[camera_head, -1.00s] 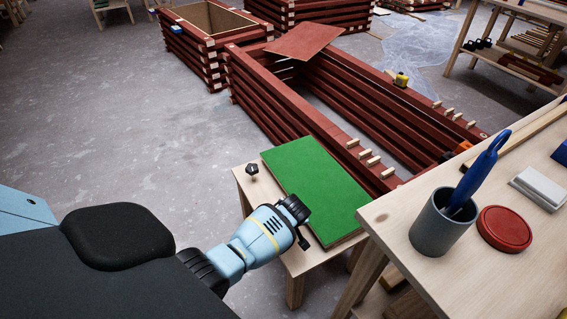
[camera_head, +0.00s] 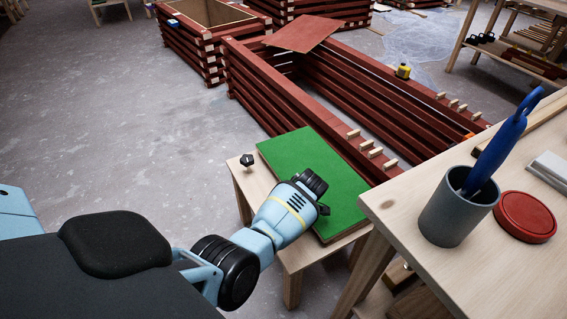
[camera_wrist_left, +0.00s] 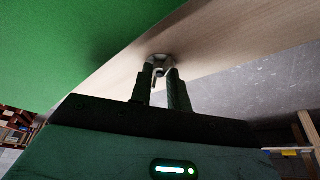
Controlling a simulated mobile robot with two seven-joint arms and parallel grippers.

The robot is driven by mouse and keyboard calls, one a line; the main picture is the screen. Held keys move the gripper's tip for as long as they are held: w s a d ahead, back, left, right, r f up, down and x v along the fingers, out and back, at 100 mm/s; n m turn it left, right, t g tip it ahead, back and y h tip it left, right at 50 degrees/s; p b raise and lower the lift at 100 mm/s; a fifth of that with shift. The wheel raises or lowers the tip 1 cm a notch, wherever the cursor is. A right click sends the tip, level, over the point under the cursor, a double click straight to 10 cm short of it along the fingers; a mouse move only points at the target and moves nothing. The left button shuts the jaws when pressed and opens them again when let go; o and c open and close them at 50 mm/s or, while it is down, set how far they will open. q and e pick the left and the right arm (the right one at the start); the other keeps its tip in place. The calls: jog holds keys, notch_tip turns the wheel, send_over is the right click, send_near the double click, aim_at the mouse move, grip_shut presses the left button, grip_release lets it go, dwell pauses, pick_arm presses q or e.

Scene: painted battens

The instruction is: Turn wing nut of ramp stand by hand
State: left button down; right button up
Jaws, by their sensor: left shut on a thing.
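The ramp stand is a low pale wooden stand (camera_head: 245,183) with a green board (camera_head: 318,165) on top. A small black knob (camera_head: 247,160) stands upright at its far left corner. My left gripper (camera_wrist_left: 166,88) reaches over the stand from the lower left. In the left wrist view its two dark fingers are shut on a small grey metal wing nut (camera_wrist_left: 160,62), against the pale wood beside the green board. In the head view the wing nut and fingertips are hidden behind my wrist. My right gripper is in neither view.
A workbench (camera_head: 400,205) close on the right carries a grey cup (camera_head: 447,218) with a blue tool (camera_head: 500,140) and a red round lid (camera_head: 525,216). Dark red stacked battens (camera_head: 285,105) stand behind the stand. Grey floor left of the stand is clear.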

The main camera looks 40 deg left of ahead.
pick_arm(q)
jog(key=shift+n, duration=0.5)
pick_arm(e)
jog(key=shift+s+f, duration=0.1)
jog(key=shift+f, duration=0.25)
pick_arm(q)
jog(key=shift+g+b, duration=0.3)
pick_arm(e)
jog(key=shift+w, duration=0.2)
pick_arm(q)
jog(key=c, duration=1.3)
grip_release()
jog(key=shift+c, duration=0.2)
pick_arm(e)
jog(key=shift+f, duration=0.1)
